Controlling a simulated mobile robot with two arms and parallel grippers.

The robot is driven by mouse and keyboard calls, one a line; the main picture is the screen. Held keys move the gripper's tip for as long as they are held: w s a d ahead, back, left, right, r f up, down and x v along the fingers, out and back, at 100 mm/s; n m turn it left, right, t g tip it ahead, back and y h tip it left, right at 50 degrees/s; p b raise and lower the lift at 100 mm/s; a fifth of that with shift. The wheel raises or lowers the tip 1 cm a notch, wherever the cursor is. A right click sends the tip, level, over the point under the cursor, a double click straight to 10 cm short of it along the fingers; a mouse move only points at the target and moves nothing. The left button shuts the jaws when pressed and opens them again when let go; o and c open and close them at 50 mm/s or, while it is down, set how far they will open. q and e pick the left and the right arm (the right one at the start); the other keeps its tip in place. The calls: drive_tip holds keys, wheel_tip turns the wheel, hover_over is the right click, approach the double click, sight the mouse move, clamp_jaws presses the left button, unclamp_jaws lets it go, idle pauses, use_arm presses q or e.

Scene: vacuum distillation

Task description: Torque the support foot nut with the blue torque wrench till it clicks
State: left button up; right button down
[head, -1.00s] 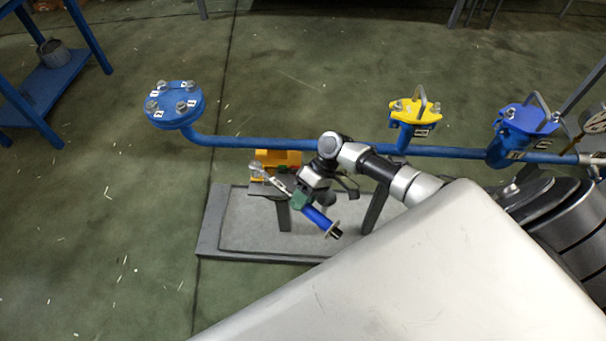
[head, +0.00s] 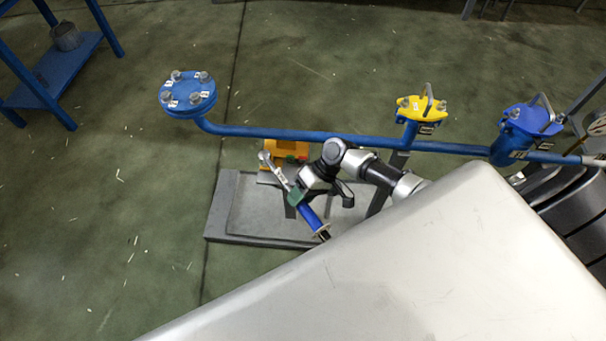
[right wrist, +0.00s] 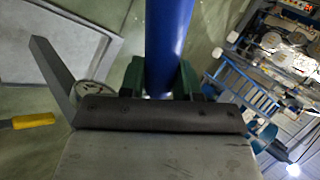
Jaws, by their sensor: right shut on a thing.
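My right gripper (head: 298,197) is shut on the blue torque wrench (head: 311,217). The wrench has a blue handle and a silver shaft and head. It slants from upper left to lower right above the grey base plate (head: 222,218). Its silver head lies by a yellow-orange part (head: 273,153) below the blue pipe. I cannot make out the support foot nut or whether the head touches it. In the right wrist view the blue handle (right wrist: 168,45) stands between the green fingers of my right gripper (right wrist: 160,82). My left gripper is not in view.
The blue pipe (head: 270,132) runs across above the base, with a blue round flange (head: 188,92) at left. A yellow cap (head: 422,107) and a blue cap (head: 532,118) stand to the right. A blue shelf (head: 60,75) is at far left. The floor at left is free.

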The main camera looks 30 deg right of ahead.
drive_tip(key=shift+w+r, duration=0.1)
drive_tip(key=shift+a+p, duration=0.25)
drive_tip(key=shift+p, duration=0.05)
drive_tip(key=shift+d, duration=0.15)
drive_tip(key=shift+d+b, duration=0.35)
drive_tip(key=shift+b, duration=0.1)
drive_tip(key=shift+r+p, duration=4.15)
drive_tip(key=shift+r, duration=0.15)
drive_tip(key=shift+f, duration=0.1)
